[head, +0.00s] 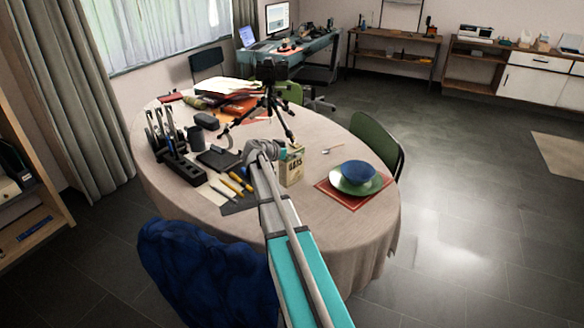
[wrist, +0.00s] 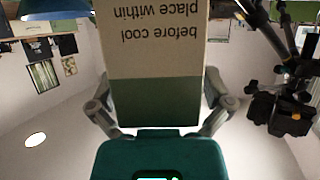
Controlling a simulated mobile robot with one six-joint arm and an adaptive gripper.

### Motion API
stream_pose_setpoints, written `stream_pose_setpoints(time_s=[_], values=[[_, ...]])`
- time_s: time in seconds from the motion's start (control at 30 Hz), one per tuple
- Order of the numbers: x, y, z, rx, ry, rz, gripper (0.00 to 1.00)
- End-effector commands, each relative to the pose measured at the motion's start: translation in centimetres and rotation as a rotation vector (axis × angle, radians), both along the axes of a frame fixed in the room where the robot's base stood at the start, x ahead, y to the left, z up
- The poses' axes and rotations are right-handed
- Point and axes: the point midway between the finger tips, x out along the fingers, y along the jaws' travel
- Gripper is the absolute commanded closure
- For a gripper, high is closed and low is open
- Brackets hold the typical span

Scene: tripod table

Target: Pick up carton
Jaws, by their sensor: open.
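The carton (head: 292,167) is a cream box with dark print and a green band, standing upright on the oval table (head: 330,225). In the wrist view the carton (wrist: 155,50) fills the upper middle, its printed text upside down. My gripper (head: 264,150) is at the carton's left in the head view, partly hidden by my own arm. In the wrist view my gripper (wrist: 157,88) is open, with one finger on each side of the carton. I cannot tell whether either finger touches it.
A black tripod (head: 270,100) stands close behind the carton. A blue bowl (head: 358,173) on a green plate (head: 342,186) and red mat is to the right. A black organizer (head: 180,165), a mug (head: 195,138) and yellow-handled tools (head: 232,187) lie left. Chairs surround the table.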

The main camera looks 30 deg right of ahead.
Motion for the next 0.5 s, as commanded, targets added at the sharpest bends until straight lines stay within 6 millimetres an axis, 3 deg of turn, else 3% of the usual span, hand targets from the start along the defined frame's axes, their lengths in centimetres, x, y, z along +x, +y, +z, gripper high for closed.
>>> stream_pose_setpoints(time_s=[0.33,0.5], values=[[-0.04,-0.04,0.01,0.000,-0.001,-0.001,0.00],[-0.05,-0.07,0.01,0.000,-0.001,-0.001,0.32]])
